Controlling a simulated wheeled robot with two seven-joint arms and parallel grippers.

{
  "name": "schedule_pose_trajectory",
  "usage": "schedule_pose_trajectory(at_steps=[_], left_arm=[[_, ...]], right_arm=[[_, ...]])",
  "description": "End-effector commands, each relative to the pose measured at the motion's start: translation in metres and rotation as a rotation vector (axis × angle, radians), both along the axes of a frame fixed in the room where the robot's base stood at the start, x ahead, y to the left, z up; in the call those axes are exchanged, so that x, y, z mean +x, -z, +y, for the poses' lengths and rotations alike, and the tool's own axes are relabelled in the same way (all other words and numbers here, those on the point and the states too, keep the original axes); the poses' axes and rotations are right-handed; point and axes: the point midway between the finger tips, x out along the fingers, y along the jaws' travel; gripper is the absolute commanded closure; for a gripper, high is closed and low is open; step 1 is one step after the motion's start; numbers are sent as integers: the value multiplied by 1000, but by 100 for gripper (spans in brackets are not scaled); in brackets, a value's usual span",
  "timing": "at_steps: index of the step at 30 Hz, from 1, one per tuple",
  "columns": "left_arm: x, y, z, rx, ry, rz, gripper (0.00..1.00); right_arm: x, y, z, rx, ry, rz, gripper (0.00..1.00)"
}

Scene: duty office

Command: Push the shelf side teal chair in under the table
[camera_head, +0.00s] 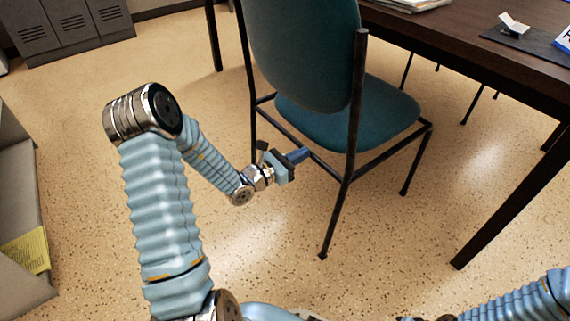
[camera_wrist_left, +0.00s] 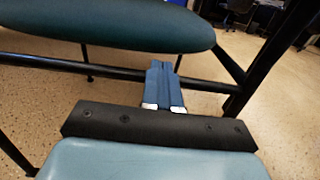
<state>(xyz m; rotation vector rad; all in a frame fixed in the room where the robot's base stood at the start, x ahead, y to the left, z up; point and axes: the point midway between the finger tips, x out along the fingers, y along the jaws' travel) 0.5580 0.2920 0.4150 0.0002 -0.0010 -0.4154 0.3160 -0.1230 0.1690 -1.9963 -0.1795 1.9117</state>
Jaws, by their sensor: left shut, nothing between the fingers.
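The teal chair (camera_head: 340,118) stands in the middle of the head view, its backrest toward me and its seat toward the table. The dark wooden table (camera_head: 490,50) is at the upper right. My left gripper (camera_head: 304,153) is shut and empty at the chair's rear lower crossbar, below the seat. In the left wrist view the blue fingers (camera_wrist_left: 164,82) reach the dark crossbar (camera_wrist_left: 110,68) under the teal seat (camera_wrist_left: 120,27); I cannot tell whether they touch it. My right arm shows at the lower right, its fingers out of view.
Grey lockers (camera_head: 68,28) stand at the upper left. A grey box-like piece with a yellow paper (camera_head: 27,250) is at the left edge. A table leg (camera_head: 510,205) stands right of the chair. Papers and a dark mat (camera_head: 530,42) lie on the table. The speckled floor around the chair is clear.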

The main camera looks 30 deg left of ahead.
Motion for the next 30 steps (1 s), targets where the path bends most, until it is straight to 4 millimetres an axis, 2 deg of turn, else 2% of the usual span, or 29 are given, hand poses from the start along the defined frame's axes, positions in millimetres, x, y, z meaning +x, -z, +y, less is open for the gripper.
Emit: schedule_pose_trajectory(at_steps=[6, 20, 30], left_arm=[[19, 1, -9, 0, 1, 1, 100], [26, 0, -12, 0, 1, 1, 100], [88, 0, -41, 0, 4, -1, 100]], right_arm=[[0, 4, 0, 0, 0, -1, 100], [0, 4, 0, 0, 0, -1, 100], [0, 8, 0, 0, 1, -2, 100]])
